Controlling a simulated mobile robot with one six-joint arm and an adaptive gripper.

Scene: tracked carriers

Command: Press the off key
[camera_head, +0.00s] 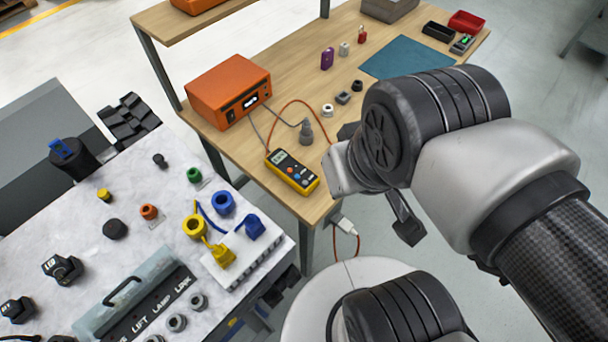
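A yellow-and-black handheld meter (292,172) lies on the wooden table near its front left corner. It has a small grey display and several coloured keys, including blue and orange ones. The key labels are too small to read, so I cannot tell which one is the off key. My gripper (406,226) is to the right of the meter, partly hidden behind my wrist. One dark finger pad shows below the wrist, apart from the meter. The finger opening is hidden.
An orange box unit (228,88) with a lit display stands behind the meter, with cables nearby. A grey plug-like part (306,132) stands close to the meter. A blue mat (408,57) lies farther back. A cluttered marble-look bench (75,222) is at left.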

